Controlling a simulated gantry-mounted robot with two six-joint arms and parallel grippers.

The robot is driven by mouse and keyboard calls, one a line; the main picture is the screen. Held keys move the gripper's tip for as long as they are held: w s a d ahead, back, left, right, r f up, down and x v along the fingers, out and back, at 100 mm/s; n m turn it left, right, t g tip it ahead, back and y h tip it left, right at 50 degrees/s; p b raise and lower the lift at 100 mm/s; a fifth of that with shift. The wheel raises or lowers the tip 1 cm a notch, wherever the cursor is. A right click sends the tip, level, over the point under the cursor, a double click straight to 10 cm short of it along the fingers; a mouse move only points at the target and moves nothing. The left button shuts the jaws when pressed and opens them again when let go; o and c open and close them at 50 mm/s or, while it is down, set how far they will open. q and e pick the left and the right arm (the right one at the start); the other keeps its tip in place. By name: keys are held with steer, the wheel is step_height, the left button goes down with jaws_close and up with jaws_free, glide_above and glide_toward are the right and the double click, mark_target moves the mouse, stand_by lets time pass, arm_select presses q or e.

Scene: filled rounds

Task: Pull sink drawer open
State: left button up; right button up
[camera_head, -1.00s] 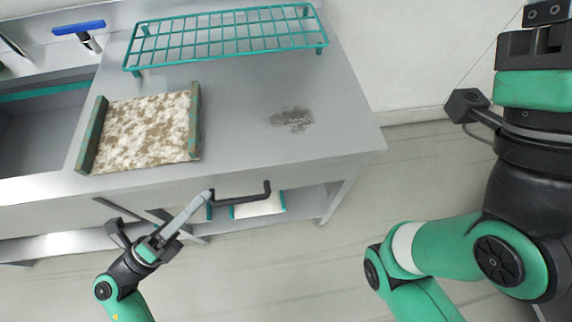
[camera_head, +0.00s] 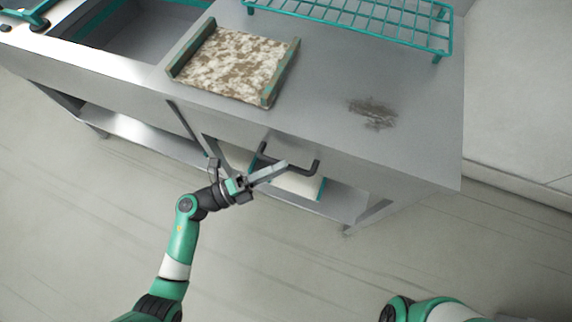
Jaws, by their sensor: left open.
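The sink drawer's front (camera_head: 345,172) is set in the grey metal counter below its top edge, and looks flush with it. Its dark bar handle (camera_head: 303,170) sticks out from the front. My left gripper (camera_head: 248,153) is open at the left part of the handle. One light grey finger crosses in front of the handle's bar and hides part of it. The other finger is farther left, apart from the handle. I cannot tell whether the near finger touches the bar. My right gripper is out of view; only a part of my right arm shows at the bottom.
The sink basin (camera_head: 150,45) is at the upper left. A speckled board with green-brown side rails (camera_head: 235,62) and a teal wire rack (camera_head: 360,18) stand on the counter. A dark stain (camera_head: 372,112) marks the top. A lower shelf (camera_head: 140,127) runs underneath. The floor in front is clear.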

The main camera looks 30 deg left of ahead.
arm_select(q)
steer(key=shift+x, duration=1.2)
jaws_close()
stand_by(0.5)
